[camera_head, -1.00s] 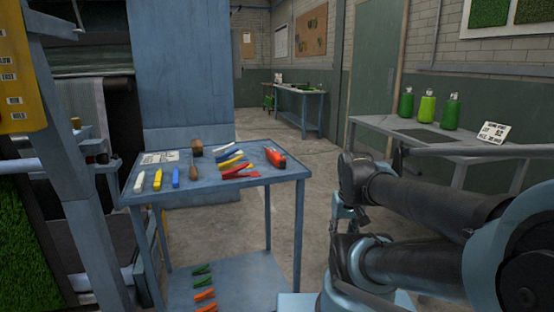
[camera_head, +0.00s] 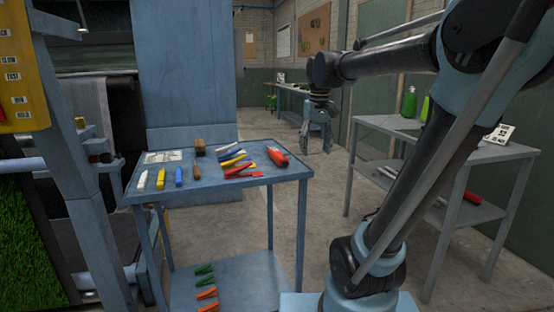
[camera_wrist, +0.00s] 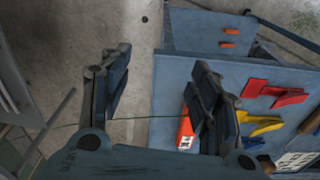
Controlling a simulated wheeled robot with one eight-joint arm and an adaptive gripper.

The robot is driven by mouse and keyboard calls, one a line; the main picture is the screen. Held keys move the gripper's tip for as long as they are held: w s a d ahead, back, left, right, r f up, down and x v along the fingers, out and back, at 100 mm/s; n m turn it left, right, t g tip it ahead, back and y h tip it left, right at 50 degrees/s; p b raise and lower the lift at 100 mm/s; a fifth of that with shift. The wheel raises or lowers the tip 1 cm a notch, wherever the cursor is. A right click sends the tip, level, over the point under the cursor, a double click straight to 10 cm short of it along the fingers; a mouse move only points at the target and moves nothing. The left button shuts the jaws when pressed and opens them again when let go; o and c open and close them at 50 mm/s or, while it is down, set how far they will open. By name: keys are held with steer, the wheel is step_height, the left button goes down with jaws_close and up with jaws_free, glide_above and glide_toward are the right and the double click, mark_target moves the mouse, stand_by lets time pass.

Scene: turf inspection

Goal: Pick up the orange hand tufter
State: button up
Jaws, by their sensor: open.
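The orange hand tufter (camera_head: 277,157) appears to be the orange-red tool with a dark end lying at the right end of the blue bench top. In the wrist view an orange-red body with a pale label (camera_wrist: 185,132) shows at the bench edge, partly hidden behind my right finger. My gripper (camera_head: 318,148) hangs pointing down, above and to the right of the bench in the head view.
The blue bench (camera_head: 225,187) also holds red clips (camera_head: 240,171), yellow and blue tools, several small handles and a brown block (camera_head: 200,146). Green and orange clips (camera_head: 206,292) lie on its lower shelf. A grey table (camera_head: 440,144) with green bottles stands at right.

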steer(key=w+a+r+n, duration=0.1)
steer(key=w+a+r, duration=0.5)
steer(key=w, duration=0.1)
step_height(320, 180, up, 4)
steer(key=g, duration=0.1)
glide_above(277, 151)
steer(key=shift+n, duration=0.4)
step_height(277, 151, down, 12)
steer(key=shift+f, duration=0.1)
steer(key=shift+s+f, duration=0.15)
steer(key=shift+f, duration=1.2)
steer(key=shift+s+f, duration=0.1)
steer(key=shift+f, duration=1.25)
steer(key=shift+c, duration=0.3)
steer(key=c, duration=1.3)
